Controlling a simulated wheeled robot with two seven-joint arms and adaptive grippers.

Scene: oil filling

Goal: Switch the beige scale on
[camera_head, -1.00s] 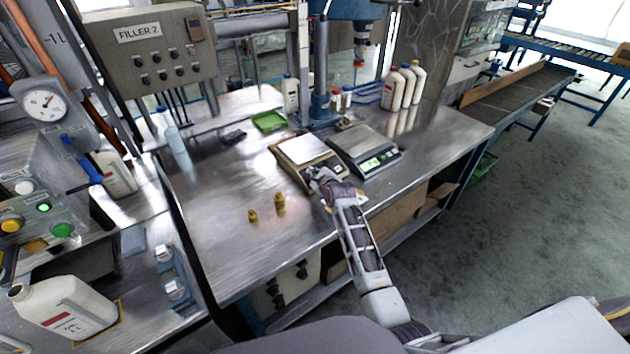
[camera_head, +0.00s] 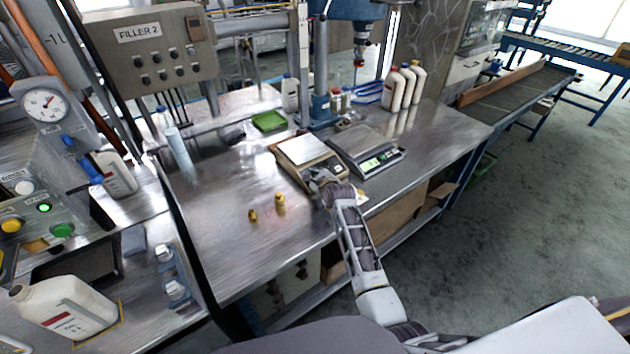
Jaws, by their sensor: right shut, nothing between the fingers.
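The beige scale (camera_head: 303,149), with a bright metal pan, stands near the front edge of the steel workbench. My right gripper (camera_head: 317,179) is shut and empty at the scale's front panel. Its fingers cover part of that panel, so the scale's button and display cannot be made out. I cannot tell whether the fingertips touch the panel. My left gripper is not in view.
A grey scale (camera_head: 364,147) with a lit green display stands just right of the beige one. Two small brass pieces (camera_head: 280,202) stand on the bench to the front left. A green tray (camera_head: 269,121) and white bottles (camera_head: 399,88) are further back. The bench (camera_head: 225,190) left of the scale is mostly clear.

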